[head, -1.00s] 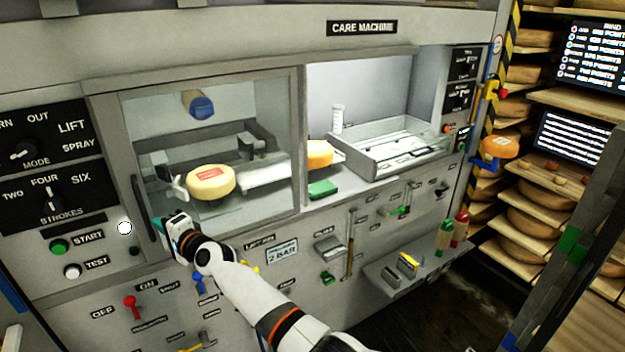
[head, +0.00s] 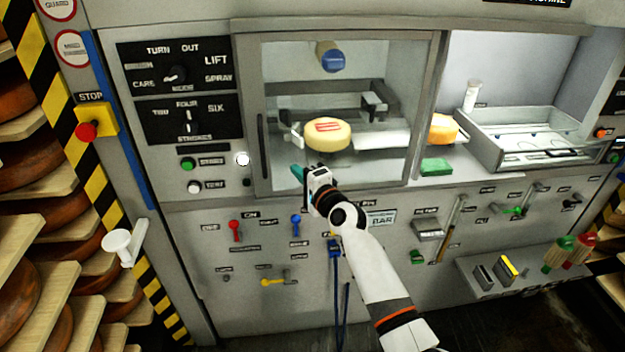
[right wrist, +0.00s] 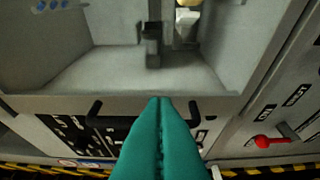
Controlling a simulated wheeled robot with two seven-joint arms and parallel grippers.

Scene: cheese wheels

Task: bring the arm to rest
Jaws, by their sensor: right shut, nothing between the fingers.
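My right arm reaches up from the bottom right of the head view. The glass door is closed, with its dark handle (head: 263,146) at the left edge. Behind the glass a cheese wheel (head: 327,134) with a red label lies on the turning rig. My left gripper does not show.
The dial panels (head: 180,90) are left of the door, with a red stop button (head: 87,131) farther left. Small levers (head: 236,230) stick out below. The right bay is open, with a metal tray (head: 540,135), an orange cheese (head: 442,127) and a green block (head: 436,167). Shelves stand at left.

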